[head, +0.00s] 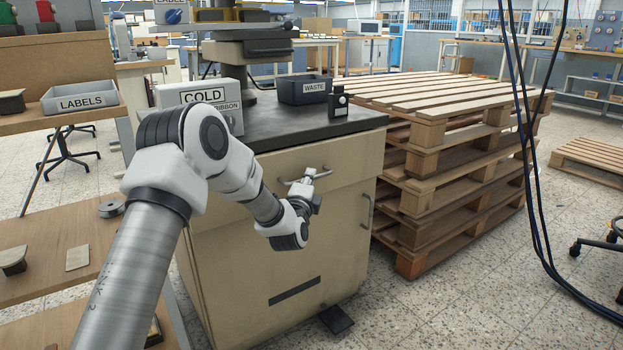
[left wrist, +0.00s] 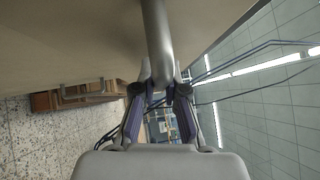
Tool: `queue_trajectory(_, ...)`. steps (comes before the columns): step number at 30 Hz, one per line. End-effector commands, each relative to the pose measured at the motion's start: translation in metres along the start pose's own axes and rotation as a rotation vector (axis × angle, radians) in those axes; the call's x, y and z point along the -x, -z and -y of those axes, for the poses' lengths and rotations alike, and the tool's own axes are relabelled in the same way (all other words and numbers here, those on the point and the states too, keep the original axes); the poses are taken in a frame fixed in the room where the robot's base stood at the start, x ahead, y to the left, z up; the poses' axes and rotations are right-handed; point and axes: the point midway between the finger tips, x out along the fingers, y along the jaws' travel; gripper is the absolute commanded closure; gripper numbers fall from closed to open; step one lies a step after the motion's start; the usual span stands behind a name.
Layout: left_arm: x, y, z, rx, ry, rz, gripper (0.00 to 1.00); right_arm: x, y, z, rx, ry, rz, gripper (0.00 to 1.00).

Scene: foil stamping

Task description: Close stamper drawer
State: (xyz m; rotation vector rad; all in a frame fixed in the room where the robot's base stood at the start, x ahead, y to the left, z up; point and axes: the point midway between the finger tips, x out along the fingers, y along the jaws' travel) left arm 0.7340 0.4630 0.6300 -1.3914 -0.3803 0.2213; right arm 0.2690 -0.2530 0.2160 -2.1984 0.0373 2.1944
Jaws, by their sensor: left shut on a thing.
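The stamper drawer (head: 345,160) is the beige top front of the cabinet (head: 235,275) under the dark worktop. It looks nearly in line with the cabinet front, but I cannot tell whether a small gap is left. Its metal bar handle (head: 286,182) is partly hidden by my left gripper (head: 311,177). In the left wrist view the handle (left wrist: 158,40) runs between the two fingers of my left gripper (left wrist: 160,86), which is shut on it. The beige front (left wrist: 60,40) fills the upper left there. My right gripper does not show.
On the worktop stand a COLD RIBBON box (head: 236,122), a black WASTE bin (head: 304,90) and a small black device (head: 338,103). Stacked pallets (head: 470,165) stand close on the right. Dark cables (head: 533,190) hang at the far right.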

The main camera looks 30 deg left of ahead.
Motion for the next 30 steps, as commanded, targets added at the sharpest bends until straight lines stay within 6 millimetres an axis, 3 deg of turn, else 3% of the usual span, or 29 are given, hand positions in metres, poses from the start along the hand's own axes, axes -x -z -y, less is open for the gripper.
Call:
queue_trajectory(1,-0.007,-0.007,0.005,0.0,-0.001,0.001,1.0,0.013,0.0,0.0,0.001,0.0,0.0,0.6)
queue_trajectory(3,-0.014,-0.015,0.002,0.0,0.0,0.001,1.0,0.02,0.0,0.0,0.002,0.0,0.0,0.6)
queue_trajectory(13,-0.019,-0.021,-0.003,0.0,0.004,0.003,1.0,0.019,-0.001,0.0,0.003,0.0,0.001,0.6)
queue_trajectory(15,-0.019,-0.021,-0.003,0.0,0.004,0.004,0.71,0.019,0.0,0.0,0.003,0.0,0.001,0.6)
queue_trajectory(16,-0.019,-0.021,-0.003,0.0,0.004,0.004,0.63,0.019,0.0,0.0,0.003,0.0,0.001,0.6)
queue_trajectory(26,-0.017,-0.02,-0.004,-0.001,0.001,0.001,0.63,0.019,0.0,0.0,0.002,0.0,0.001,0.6)
queue_trajectory(30,0.0,-0.02,-0.004,0.0,-0.001,0.0,0.63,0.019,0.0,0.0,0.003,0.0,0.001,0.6)
